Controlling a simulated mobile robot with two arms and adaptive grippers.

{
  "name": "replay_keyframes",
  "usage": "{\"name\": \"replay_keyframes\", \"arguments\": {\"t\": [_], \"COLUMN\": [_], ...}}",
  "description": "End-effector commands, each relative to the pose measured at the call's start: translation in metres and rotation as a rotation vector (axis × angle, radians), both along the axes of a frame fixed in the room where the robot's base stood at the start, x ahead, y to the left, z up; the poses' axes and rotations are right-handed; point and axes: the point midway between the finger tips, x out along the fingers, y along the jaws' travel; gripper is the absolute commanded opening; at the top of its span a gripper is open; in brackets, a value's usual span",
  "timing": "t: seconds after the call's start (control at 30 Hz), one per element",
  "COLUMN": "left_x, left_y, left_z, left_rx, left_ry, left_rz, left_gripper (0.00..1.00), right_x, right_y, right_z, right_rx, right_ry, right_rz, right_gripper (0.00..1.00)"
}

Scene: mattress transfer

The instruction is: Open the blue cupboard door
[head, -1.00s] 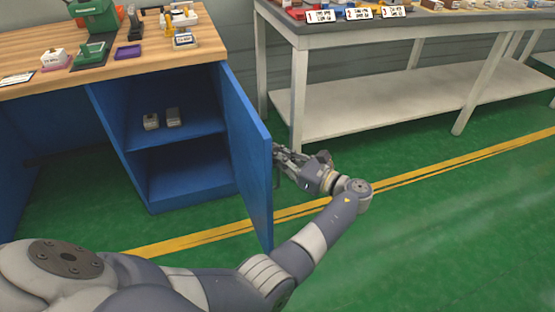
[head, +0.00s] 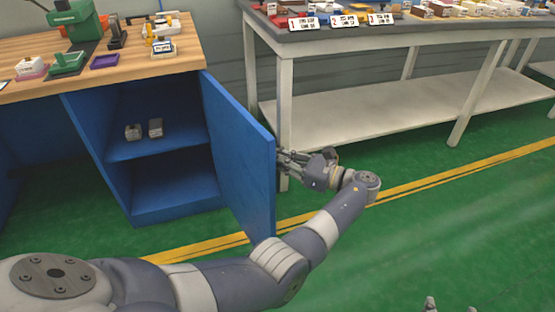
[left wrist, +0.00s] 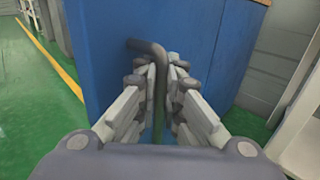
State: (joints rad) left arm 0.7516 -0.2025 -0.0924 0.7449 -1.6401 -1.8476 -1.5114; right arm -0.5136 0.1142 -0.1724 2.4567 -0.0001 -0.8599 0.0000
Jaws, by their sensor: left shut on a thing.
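The blue cupboard door (head: 240,160) stands well open in the head view, swung out from the cupboard (head: 175,205). My left gripper (head: 280,160) is at the door's outer face. In the left wrist view my left gripper (left wrist: 163,100) is shut on the dark bent door handle (left wrist: 150,48). The part of the handle between the fingers is partly hidden. My right gripper (head: 450,306) shows only as two grey fingertips, spread apart, at the bottom edge of the head view, away from the door.
Two small grey objects (head: 145,129) lie on the cupboard's inner shelf. A wooden worktop (head: 185,62) with tools is above. A grey table (head: 320,39) with a low shelf stands close behind the door and left gripper. Green floor (head: 440,220) is clear to the right.

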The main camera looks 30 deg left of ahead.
Motion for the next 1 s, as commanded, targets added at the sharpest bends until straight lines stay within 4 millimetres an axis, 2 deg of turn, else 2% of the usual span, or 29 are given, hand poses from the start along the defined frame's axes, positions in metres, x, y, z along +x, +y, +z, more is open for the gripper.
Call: {"name": "replay_keyframes", "arguments": {"t": [0.03,0.27,0.33,0.37,0.7,0.83,1.0], "left_x": [-0.001,-0.001,-0.001,-0.001,0.0,0.001,0.003], "left_y": [-0.005,-0.005,-0.005,-0.004,-0.003,-0.014,-0.039], "left_z": [-0.003,-0.003,-0.003,-0.003,-0.001,0.0,0.0], "left_rx": [-0.009,-0.008,-0.007,-0.007,-0.003,-0.004,-0.004], "left_ry": [0.007,0.006,0.007,0.007,0.002,0.001,0.004], "left_rz": [-0.001,-0.001,-0.001,-0.001,-0.001,-0.003,-0.006], "left_gripper": [0.0,0.0,0.17,0.18,0.18,0.18,0.18], "right_x": [0.0,0.0,0.0,0.0,0.0,0.0,0.0], "right_y": [0.0,0.0,0.0,0.0,0.0,0.0,0.0], "right_z": [0.0,0.0,0.0,0.0,0.001,0.0,0.0], "right_rx": [0.0,0.0,0.0,0.0,0.0,0.0,0.0], "right_ry": [-0.001,0.0,0.0,0.0,-0.001,-0.001,0.0], "right_rz": [0.0,0.0,0.0,0.0,0.0,0.0,0.0], "right_gripper": [0.57,0.57,0.57,0.57,0.57,0.57,0.57]}}
